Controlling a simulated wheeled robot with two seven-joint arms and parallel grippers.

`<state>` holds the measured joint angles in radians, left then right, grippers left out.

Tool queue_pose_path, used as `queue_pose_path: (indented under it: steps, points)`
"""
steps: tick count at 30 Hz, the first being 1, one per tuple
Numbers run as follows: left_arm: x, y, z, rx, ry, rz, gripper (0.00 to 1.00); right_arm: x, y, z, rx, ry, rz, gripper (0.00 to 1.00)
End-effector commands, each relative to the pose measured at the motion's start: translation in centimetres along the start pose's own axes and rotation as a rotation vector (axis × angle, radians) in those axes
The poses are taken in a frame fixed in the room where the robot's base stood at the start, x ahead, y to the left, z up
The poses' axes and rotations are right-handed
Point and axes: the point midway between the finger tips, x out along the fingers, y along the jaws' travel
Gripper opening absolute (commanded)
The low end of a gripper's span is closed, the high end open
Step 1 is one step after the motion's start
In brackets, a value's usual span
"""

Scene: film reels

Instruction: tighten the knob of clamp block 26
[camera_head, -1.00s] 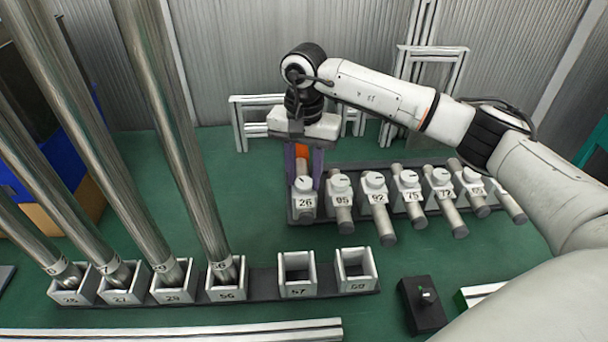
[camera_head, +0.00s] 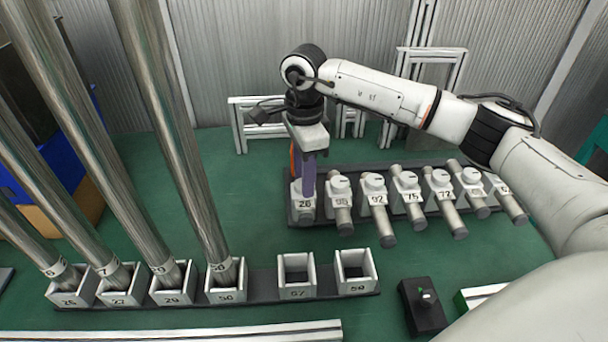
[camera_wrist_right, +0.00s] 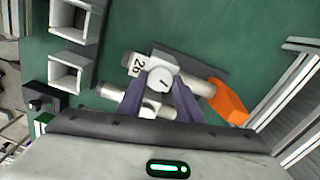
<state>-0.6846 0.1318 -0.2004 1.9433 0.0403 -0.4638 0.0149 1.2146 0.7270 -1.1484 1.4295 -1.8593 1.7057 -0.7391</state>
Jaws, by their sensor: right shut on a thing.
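Clamp block 26 (camera_head: 303,206) is the leftmost block on the dark rail, a light grey block with its number on the front. My right gripper (camera_head: 308,181) points straight down from above and is shut on the block's knob, with purple fingers on either side. In the right wrist view, the round pale knob (camera_wrist_right: 161,80) with a dark line on its face sits between the fingertips, beside the number plate (camera_wrist_right: 137,64). In the head view the fingers hide the knob. A rod with an orange end (camera_wrist_right: 230,103) lies through the block. My left gripper is not in view.
Several more clamp blocks with knobs and rods stand close on the right, starting with block 95 (camera_head: 340,190). In front is a row of numbered sockets (camera_head: 226,286), some holding tall metal tubes. A black box (camera_head: 423,305) with a switch lies at front right.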

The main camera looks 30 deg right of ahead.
Motion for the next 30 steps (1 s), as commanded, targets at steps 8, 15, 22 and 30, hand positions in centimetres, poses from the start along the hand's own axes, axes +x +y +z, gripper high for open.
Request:
queue_pose_path:
  steps: [8,15,22,30]
  points:
    - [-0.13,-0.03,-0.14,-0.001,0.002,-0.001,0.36,-0.14,-0.03,-0.11,0.265,0.002,-0.003,0.1]
    - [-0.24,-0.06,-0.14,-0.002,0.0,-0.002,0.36,-0.16,0.0,-0.09,0.493,0.001,-0.003,0.1]
    - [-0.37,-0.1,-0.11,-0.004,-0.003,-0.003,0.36,-0.2,0.02,-0.06,0.711,0.0,-0.003,0.1]
    - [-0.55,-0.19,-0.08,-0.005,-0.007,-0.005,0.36,-0.2,0.03,-0.03,0.953,0.0,-0.003,0.1]
